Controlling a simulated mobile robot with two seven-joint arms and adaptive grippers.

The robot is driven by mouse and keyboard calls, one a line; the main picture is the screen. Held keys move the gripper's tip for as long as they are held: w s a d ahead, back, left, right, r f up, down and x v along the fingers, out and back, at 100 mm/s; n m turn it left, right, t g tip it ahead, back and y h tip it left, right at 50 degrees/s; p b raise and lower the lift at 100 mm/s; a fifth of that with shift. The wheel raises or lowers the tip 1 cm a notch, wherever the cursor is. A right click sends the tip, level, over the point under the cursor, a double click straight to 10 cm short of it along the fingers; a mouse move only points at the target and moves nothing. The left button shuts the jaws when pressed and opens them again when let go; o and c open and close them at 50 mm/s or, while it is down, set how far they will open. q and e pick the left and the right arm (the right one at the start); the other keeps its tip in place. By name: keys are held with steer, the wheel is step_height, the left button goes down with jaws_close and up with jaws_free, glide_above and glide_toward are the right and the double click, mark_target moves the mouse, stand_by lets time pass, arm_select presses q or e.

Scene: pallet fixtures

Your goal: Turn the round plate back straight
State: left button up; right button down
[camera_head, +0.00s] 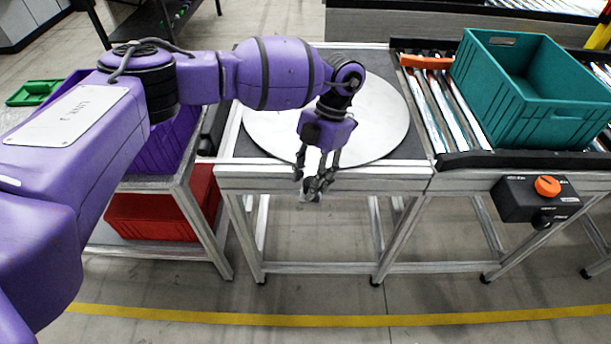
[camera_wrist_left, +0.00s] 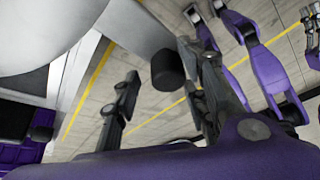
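The round plate (camera_head: 385,115) is a pale grey metal disc on the dark top of a framed table, partly covered by my left arm. In the left wrist view the plate (camera_wrist_left: 60,25) fills the upper left corner. A dark cylindrical peg (camera_wrist_left: 168,70) shows beyond and between the spread fingers of my left gripper (camera_wrist_left: 160,100). In the head view the left gripper (camera_head: 317,180) points down at the plate's front edge, open. Whether it touches the peg cannot be told. Part of my right gripper (camera_wrist_left: 311,25) seems to show at the right edge of the wrist view.
A roller conveyor (camera_head: 440,95) adjoins on the right, with a teal crate (camera_head: 535,115) and an orange block (camera_head: 425,61) on it. A control box (camera_head: 520,200) with an orange knob hangs in front. Purple and red bins (camera_head: 165,218) stand left. The front floor is clear.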

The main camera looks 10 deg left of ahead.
arm_select(q)
steer(key=shift+a, duration=0.35)
steer(key=shift+p+v, duration=0.3)
steer(key=shift+v, duration=4.15)
arm_select(e)
steer(key=shift+w+r, duration=0.65)
steer(key=shift+r, duration=0.2)
